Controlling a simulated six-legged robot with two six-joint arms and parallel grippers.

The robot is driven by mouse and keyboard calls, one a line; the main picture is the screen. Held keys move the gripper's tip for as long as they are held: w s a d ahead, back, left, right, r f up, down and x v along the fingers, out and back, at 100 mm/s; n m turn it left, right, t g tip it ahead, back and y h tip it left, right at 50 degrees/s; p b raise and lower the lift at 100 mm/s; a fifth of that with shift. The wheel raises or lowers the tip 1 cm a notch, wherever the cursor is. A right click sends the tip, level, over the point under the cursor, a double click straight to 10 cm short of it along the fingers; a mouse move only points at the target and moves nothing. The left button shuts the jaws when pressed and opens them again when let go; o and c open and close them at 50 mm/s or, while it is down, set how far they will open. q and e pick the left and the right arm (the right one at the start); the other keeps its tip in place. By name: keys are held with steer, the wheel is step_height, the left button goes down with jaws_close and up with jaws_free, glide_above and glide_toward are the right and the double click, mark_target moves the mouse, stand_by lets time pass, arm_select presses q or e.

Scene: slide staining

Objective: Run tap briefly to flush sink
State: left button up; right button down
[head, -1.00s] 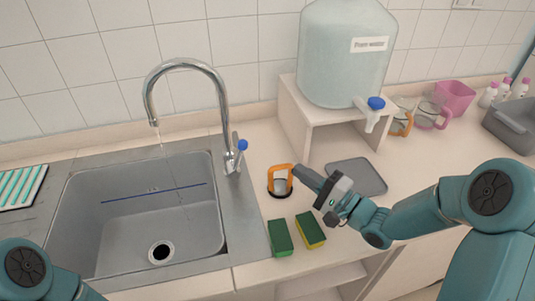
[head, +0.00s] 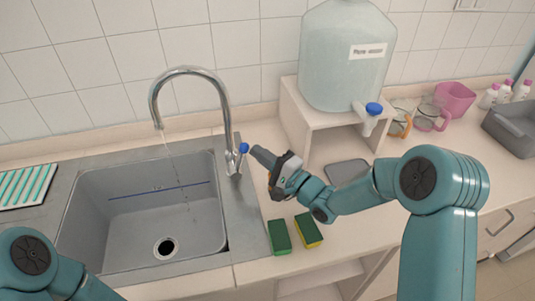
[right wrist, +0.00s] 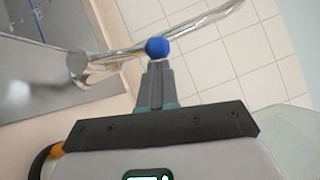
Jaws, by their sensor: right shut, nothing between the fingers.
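The chrome tap (head: 229,125) arches over the grey sink (head: 135,240) in the head view, and a thin stream of water (head: 178,172) falls from its spout. The tap's lever has a blue knob (head: 244,148); the knob also shows in the right wrist view (right wrist: 157,47). My right gripper (head: 254,151) is shut and empty, its fingertips right at the blue knob. In the right wrist view the closed fingers (right wrist: 157,66) point at the knob; whether they touch it I cannot tell. Part of my left arm shows at lower left, but its gripper is out of view.
Two green-and-yellow sponges (head: 280,237) (head: 309,230) lie right of the sink. A large water bottle (head: 345,75) with a blue-handled spigot stands on a white stand (head: 310,128). A grey mat (head: 347,172), mugs (head: 428,117) and a pink container (head: 455,98) are farther right.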

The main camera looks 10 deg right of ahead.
mark_target(243, 150)
steer(key=a+n, duration=0.1)
steer(key=a+r+n+g, duration=0.1)
steer(key=a+n, duration=0.1)
steer(key=shift+s+a+r+g+h, duration=0.15)
steer(key=shift+a+r+g+h, duration=0.05)
steer(key=shift+r+g+h, duration=0.2)
steer(key=shift+d, duration=0.1)
